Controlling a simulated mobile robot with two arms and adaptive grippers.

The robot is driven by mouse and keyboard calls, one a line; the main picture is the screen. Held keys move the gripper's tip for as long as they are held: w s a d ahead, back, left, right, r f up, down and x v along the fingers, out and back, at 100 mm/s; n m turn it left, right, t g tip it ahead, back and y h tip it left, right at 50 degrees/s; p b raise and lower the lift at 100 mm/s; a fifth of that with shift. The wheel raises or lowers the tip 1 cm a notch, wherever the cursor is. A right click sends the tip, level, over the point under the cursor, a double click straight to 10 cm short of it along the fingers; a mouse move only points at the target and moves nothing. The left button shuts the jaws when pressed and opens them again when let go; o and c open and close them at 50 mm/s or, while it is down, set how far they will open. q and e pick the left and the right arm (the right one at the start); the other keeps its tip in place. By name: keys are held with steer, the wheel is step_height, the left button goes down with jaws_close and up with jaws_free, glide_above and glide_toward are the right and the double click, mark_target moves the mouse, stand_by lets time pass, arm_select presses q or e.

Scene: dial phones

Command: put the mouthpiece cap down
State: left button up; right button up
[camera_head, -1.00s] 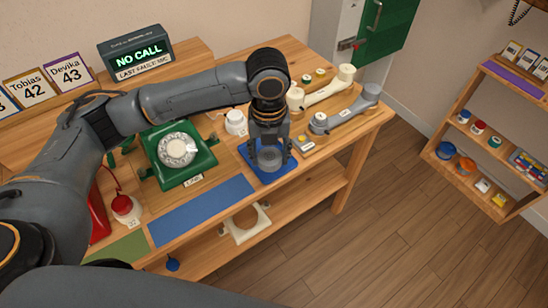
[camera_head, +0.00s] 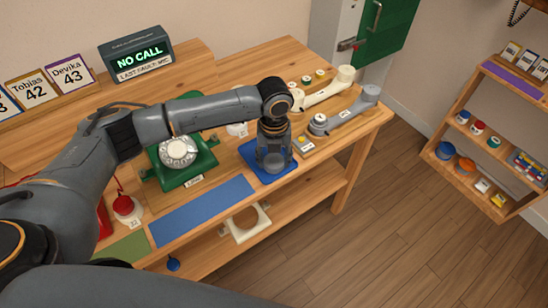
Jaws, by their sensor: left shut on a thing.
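My left gripper (camera_head: 274,155) points down over a small blue mat (camera_head: 254,174) at the front edge of the table. It is shut on a grey round thing (camera_head: 274,163), which looks like the mouthpiece cap and is mostly hidden by the fingers. The cap is low, at or close to the mat; I cannot tell whether it touches. A grey handset (camera_head: 347,111) lies to the right, its near end showing a pale round part. My right gripper is not in view.
A green dial phone (camera_head: 184,172) stands left of the gripper, partly behind my arm. A cream handset (camera_head: 326,90) lies behind the grey one. A longer blue strip (camera_head: 202,211) lies bare at the front left.

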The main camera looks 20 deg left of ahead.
mark_target(274, 161)
arm_select(q)
steer(key=shift+f, duration=0.1)
steer(key=o, duration=1.1)
steer(key=shift+c, duration=0.2)
step_height(274, 161, up, 12)
steer(key=shift+b, duration=0.35)
